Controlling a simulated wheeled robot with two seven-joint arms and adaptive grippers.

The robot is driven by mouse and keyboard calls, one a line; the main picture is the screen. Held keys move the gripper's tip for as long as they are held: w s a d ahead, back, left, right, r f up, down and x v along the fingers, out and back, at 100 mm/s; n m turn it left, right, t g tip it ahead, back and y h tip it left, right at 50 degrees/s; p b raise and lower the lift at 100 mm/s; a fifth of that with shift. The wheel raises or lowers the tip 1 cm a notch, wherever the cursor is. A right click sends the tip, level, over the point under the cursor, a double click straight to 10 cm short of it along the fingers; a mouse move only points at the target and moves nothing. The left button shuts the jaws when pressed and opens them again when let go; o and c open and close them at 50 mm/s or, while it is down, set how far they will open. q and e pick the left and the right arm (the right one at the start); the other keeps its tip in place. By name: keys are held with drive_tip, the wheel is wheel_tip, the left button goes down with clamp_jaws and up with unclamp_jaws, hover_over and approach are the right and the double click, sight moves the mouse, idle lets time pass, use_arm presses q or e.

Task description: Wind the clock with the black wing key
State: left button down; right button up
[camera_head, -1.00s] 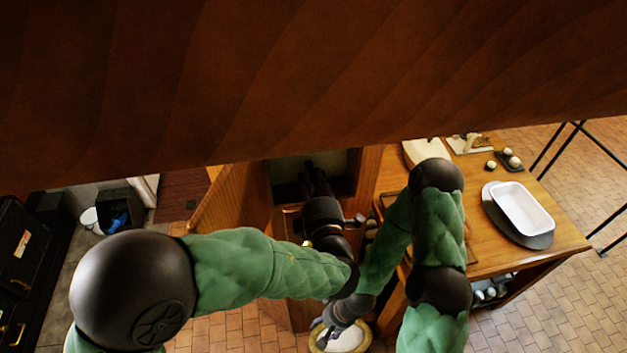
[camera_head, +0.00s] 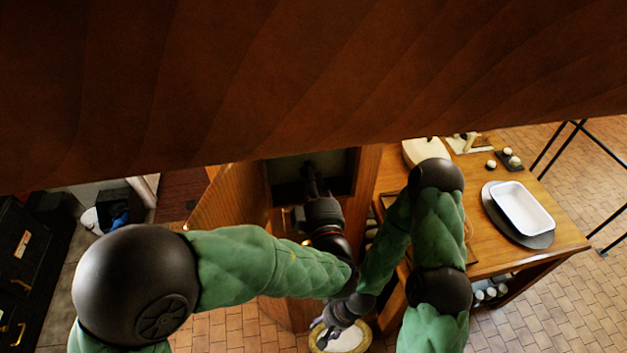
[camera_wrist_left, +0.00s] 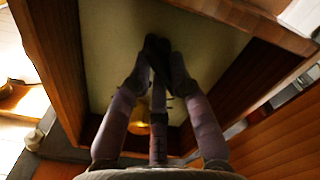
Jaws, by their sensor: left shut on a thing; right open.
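A tall wooden clock case (camera_head: 366,180) stands open, its wooden door (camera_head: 228,205) swung out to the left. My left gripper (camera_head: 309,172) reaches into the case. In the left wrist view the left gripper (camera_wrist_left: 158,58) is shut on a small dark thing, likely the black wing key, mostly hidden by the fingers. A pale panel (camera_wrist_left: 110,45) lies behind it, and a brass round piece (camera_wrist_left: 139,120) shows lower down, partly behind a finger. The clock's dial cannot be made out. My right gripper (camera_head: 320,330) is open and low, over a round pale thing with a yellow rim (camera_head: 341,341).
A dark wooden surface (camera_head: 300,70) fills the top of the head view. To the right, a wooden table (camera_head: 480,240) holds a white dish (camera_head: 522,208) on a dark plate. A black bin (camera_head: 119,207) stands at left. Tiled floor is open at far right.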

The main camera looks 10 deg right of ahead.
use_arm(q)
drive_tip(key=c, duration=1.4)
unclamp_jaws()
drive_tip(key=shift+s+a+f, duration=0.1)
drive_tip(key=shift+s+f, duration=0.05)
drive_tip(key=shift+f, duration=0.5)
drive_tip(key=shift+o, duration=0.2)
drive_tip(key=shift+r, duration=0.1)
drive_tip(key=s, duration=0.5)
drive_tip(key=shift+s+a+r, duration=0.1)
drive_tip(key=shift+s+r, duration=0.25)
drive_tip(key=shift+s, duration=0.05)
